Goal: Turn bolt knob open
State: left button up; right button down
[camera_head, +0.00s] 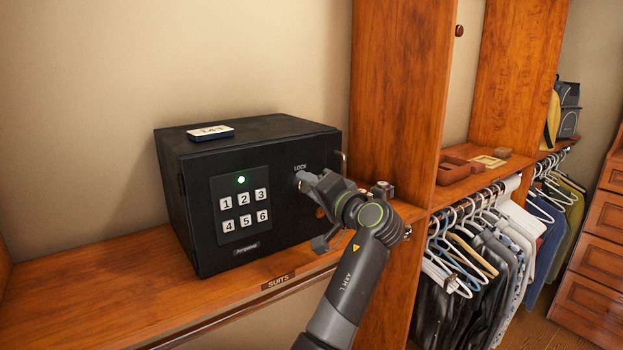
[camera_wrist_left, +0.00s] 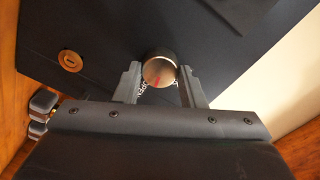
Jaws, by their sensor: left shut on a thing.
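A black safe (camera_head: 185,225) stands on the wooden shelf, its door closed as far as I can see. A green light (camera_head: 241,180) glows above the number keys (camera_head: 243,210). The bolt knob (camera_wrist_left: 159,70) is a round metal knob with a red mark on its face. My left gripper (camera_head: 305,182) is at the knob, below the LOCK label. In the left wrist view its two fingers stand on either side of the knob, shut on it. In the head view the gripper hides most of the knob. My right gripper is not in view.
A round copper-coloured keyhole plate (camera_wrist_left: 70,61) sits on the door near the knob. A wooden upright panel (camera_head: 400,100) stands close to the right. Clothes on hangers (camera_head: 485,250) hang beyond it.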

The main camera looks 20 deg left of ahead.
pick_arm(q)
jog(key=shift+m+p, duration=0.6)
jog(key=shift+m, duration=0.4)
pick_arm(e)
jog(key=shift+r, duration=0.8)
pick_arm(q)
jog(key=o, duration=1)
